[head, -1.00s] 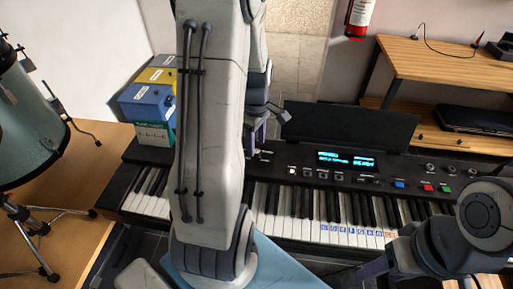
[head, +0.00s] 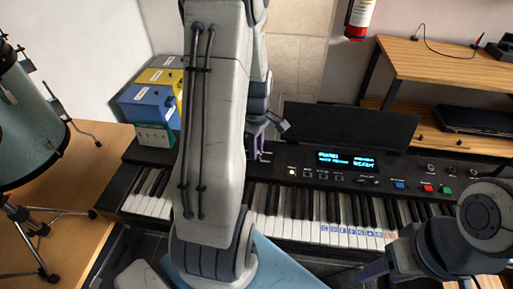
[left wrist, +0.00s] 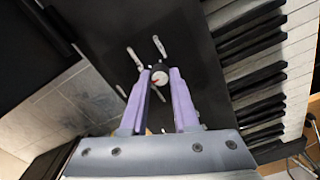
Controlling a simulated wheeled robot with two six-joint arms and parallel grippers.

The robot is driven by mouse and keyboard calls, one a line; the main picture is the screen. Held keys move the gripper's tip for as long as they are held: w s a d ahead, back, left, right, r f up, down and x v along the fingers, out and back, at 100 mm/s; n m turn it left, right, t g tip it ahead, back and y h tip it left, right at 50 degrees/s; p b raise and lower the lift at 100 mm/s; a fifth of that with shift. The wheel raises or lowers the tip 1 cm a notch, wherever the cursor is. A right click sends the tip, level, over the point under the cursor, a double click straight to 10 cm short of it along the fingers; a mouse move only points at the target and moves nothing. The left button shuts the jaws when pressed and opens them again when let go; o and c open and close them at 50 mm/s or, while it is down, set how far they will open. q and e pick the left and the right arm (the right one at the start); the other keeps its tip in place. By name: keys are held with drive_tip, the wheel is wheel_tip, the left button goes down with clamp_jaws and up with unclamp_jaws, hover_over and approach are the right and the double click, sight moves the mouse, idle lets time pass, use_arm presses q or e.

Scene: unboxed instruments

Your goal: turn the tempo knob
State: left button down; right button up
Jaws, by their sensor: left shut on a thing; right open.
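The tempo knob (left wrist: 160,79) is a small round pale cap with a red mark on the black panel of the keyboard (head: 420,172). My left gripper (left wrist: 161,72) is shut on this knob, with one purple finger on each side of it. In the head view my left gripper (head: 256,150) reaches down to the left part of the panel, and my arm hides much of that area, including the knob. My right gripper (head: 372,270) is open and empty, low over the front of the keys at the right.
A lit display (head: 346,162) and several buttons are right of my left gripper. Two slider caps sit near the knob in the wrist view. A music stand (head: 350,125) rises behind. Stacked boxes (head: 150,105) and a drum (head: 35,130) stand at the left, shelves (head: 450,70) at the right.

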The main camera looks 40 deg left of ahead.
use_arm(q)
drive_tip(key=m+p, duration=0.2)
drive_tip(key=m, duration=0.3)
drive_tip(key=shift+r+m, duration=0.1)
drive_tip(key=shift+m, duration=0.2)
drive_tip(key=m+p, duration=0.1)
drive_tip(key=m, duration=0.4)
drive_tip(key=shift+m+p, duration=0.4)
drive_tip(key=c, duration=0.7)
unclamp_jaws()
drive_tip(key=shift+o, duration=0.2)
wheel_tip(320, 180, up, 10)
drive_tip(key=shift+r, duration=0.2)
